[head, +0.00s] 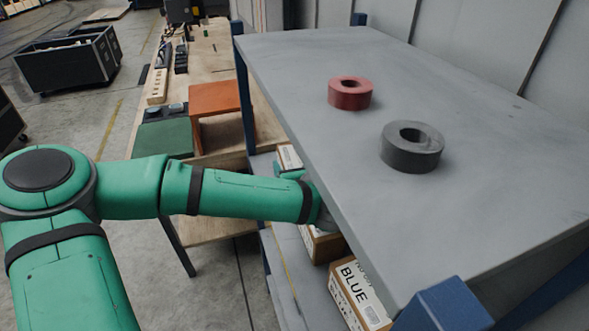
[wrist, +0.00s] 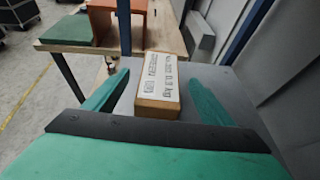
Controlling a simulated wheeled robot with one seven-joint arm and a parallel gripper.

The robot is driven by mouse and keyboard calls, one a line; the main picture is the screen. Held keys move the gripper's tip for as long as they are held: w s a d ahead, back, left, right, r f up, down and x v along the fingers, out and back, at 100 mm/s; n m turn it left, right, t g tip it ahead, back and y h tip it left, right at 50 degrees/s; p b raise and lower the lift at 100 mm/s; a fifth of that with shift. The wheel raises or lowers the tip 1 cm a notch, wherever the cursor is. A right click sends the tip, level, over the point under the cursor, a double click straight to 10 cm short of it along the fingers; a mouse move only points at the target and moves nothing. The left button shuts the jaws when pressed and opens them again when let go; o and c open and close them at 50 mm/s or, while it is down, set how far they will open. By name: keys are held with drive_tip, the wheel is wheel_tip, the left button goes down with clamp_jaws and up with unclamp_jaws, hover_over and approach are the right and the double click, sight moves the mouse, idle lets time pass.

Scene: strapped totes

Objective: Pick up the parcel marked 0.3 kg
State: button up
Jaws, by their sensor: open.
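In the wrist view a brown parcel (wrist: 158,84) with a white printed label on top lies on the grey lower shelf. Its small print is blurred; it seems to include a weight in kg, but I cannot read the figure surely. My gripper (wrist: 159,78) is open, with one green finger on each side of the parcel and a gap on both sides. In the head view my gripper is mostly hidden under the top shelf board. A parcel (head: 289,157) shows just beyond it, probably the same one.
A parcel marked BLUE (head: 357,294) and another, partly hidden parcel (head: 321,246) stand nearer on the lower shelf. The top board (head: 480,225) overhangs them and carries a red ring (head: 350,97) and a dark grey ring (head: 412,157). A blue post (head: 243,90) stands near my gripper.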

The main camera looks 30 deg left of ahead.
sight(294, 159)
drive_tip(key=x, duration=0.5)
drive_tip(key=shift+w+a+f, duration=0.1)
drive_tip(key=shift+w+a, duration=0.05)
drive_tip(key=shift+w, duration=0.15)
drive_tip(key=shift+s+a, duration=0.1)
drive_tip(key=shift+s, duration=0.05)
drive_tip(key=c, duration=1.4)
